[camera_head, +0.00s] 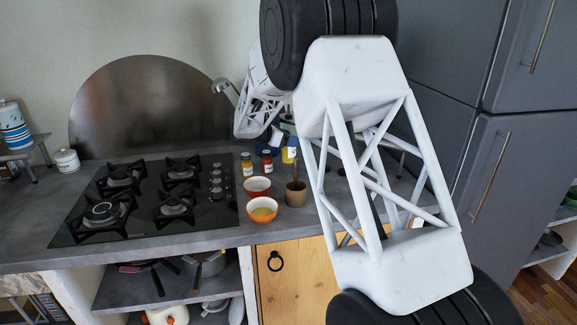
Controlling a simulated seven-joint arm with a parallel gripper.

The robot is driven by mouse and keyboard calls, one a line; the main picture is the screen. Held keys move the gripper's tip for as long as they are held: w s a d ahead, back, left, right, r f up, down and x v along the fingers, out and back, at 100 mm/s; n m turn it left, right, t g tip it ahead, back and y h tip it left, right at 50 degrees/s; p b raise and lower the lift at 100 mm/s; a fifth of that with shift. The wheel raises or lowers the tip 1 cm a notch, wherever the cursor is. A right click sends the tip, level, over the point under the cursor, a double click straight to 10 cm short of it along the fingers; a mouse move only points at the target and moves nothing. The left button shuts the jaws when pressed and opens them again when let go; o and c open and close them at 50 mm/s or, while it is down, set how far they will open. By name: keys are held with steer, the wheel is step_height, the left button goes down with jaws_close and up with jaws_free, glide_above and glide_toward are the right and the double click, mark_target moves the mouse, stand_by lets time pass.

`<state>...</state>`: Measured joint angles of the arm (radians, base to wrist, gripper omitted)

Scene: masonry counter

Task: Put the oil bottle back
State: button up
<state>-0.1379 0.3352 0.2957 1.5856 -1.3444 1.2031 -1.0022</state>
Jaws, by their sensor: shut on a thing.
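My gripper cannot be made out; my large white lattice arm crosses the right half of the head view and hides part of the counter. I cannot make out the oil bottle, so I cannot tell how it sits or what touches it. Small containers stand at the back of the counter (215,236): a jar with a yellowish body and red lid (246,165), a red jar (267,161) and a yellow-and-white container (289,151). Blue shapes show just behind them, partly covered by my arm.
A black gas hob (140,205) fills the counter's left part before a round metal splashback (150,110). A tall grey cabinet (515,180) stands right.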

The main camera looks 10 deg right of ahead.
mark_target(289, 158)
steer(key=shift+f, duration=2.2)
steer(key=shift+f, duration=1.85)
steer(key=shift+f, duration=0.2)
steer(key=o, duration=1.2)
steer(key=shift+c, duration=0.2)
steer(key=shift+r, duration=0.2)
steer(key=v, duration=1.2)
